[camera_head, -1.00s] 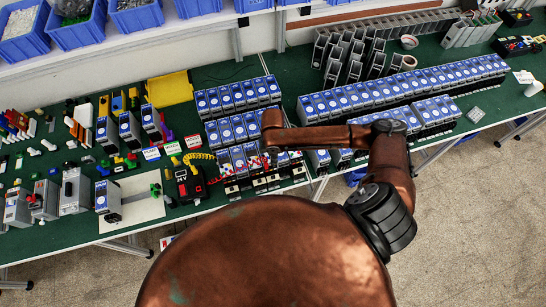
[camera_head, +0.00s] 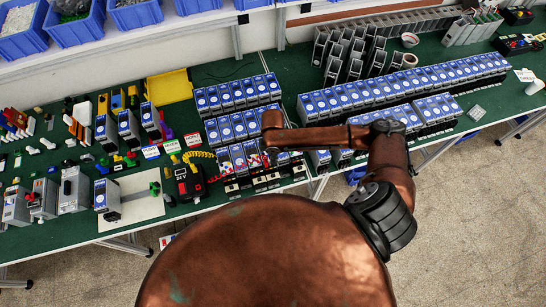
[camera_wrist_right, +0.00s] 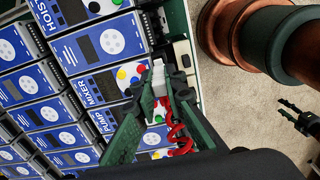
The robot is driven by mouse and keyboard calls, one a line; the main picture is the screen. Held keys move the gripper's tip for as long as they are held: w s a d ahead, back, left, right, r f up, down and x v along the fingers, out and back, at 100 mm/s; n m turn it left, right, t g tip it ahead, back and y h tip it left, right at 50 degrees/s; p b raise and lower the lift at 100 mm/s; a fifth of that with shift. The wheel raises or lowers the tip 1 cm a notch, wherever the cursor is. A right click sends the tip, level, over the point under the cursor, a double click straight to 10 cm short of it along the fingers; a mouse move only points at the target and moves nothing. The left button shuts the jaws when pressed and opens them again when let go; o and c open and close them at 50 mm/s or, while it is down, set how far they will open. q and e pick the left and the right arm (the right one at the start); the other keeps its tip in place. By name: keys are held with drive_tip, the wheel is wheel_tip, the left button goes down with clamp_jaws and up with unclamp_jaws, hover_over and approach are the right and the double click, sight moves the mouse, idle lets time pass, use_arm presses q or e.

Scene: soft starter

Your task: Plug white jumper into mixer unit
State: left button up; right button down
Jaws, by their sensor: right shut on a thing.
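My right gripper (camera_wrist_right: 158,82) has green fingers shut on the white jumper (camera_wrist_right: 158,72), held with its tip over the right end of the unit row. The fingers hide part of the jumper. I cannot tell whether it touches a socket. The mixer unit (camera_wrist_right: 96,90), blue-faced with a dark display and coloured buttons, lies just left of the fingertips in the right wrist view. A red coiled cord (camera_wrist_right: 180,135) hangs beside the fingers. In the head view my right gripper (camera_head: 271,152) is small, over the front units. A small dark gripper, seemingly my left (camera_wrist_right: 300,118), shows over the floor.
More blue-faced units (camera_head: 232,94) stand in close rows behind and beside. A red-and-black device with a yellow coil (camera_head: 189,183) lies to the left on the green table (camera_head: 150,225). Another long row of units (camera_head: 400,88) stands to the right.

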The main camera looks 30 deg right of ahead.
drive_tip(key=shift+f, duration=0.45)
drive_tip(key=c, duration=1.9)
unclamp_jaws()
drive_tip(key=shift+r, duration=0.1)
wheel_tip(320, 180, up, 12)
